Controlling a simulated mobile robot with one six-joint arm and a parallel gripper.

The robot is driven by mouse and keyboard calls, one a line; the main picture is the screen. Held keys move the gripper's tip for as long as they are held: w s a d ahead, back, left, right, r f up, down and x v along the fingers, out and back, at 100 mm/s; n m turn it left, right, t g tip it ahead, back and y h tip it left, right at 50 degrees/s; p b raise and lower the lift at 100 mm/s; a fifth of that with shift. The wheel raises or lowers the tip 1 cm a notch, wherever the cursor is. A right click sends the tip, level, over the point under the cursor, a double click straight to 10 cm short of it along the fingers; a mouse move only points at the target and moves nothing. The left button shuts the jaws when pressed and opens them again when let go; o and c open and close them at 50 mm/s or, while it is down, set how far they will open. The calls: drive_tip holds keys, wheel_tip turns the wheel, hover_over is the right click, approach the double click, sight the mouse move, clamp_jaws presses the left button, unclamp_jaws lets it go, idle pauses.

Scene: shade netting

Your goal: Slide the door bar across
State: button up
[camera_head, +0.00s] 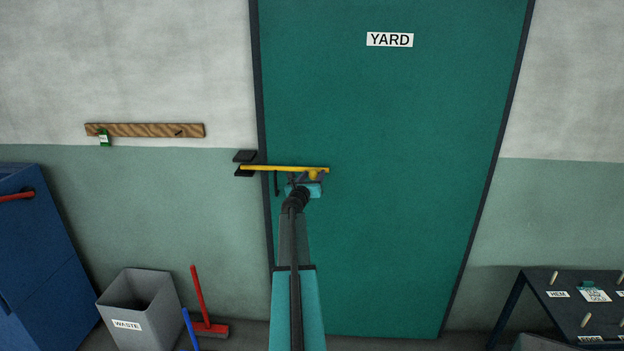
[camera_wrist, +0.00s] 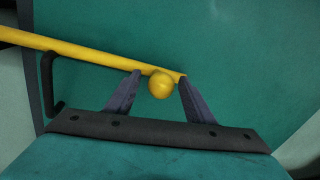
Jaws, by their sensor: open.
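The yellow door bar (camera_head: 280,168) lies roughly level across the left edge of the green door (camera_head: 400,150). Its left end reaches the black bracket (camera_head: 245,156) on the wall and appears to lie between that bracket's upper and lower parts. A round yellow knob (camera_wrist: 161,85) sits near the bar's right end. My gripper (camera_wrist: 160,77) is open, with one dark finger on each side of the knob; I cannot tell whether either touches it. My gripper also shows in the head view (camera_head: 307,180).
A wooden peg rail (camera_head: 150,130) is on the wall at left. Below are a blue cabinet (camera_head: 45,260), a grey waste bin (camera_head: 140,305) and a red broom (camera_head: 201,300). A dark table (camera_head: 550,283) stands at lower right. The door face right of the gripper is clear.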

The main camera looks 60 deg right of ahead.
drive_tip(key=shift+a, duration=0.15)
drive_tip(key=shift+s+a+b, duration=0.2)
drive_tip(key=shift+a+b, duration=0.35)
drive_tip(key=shift+a, duration=0.95)
drive_tip(key=s+a+b, duration=0.2)
drive_tip(key=a, duration=0.8)
drive_tip(key=shift+a+b, duration=0.15)
drive_tip(key=shift+b, duration=0.2)
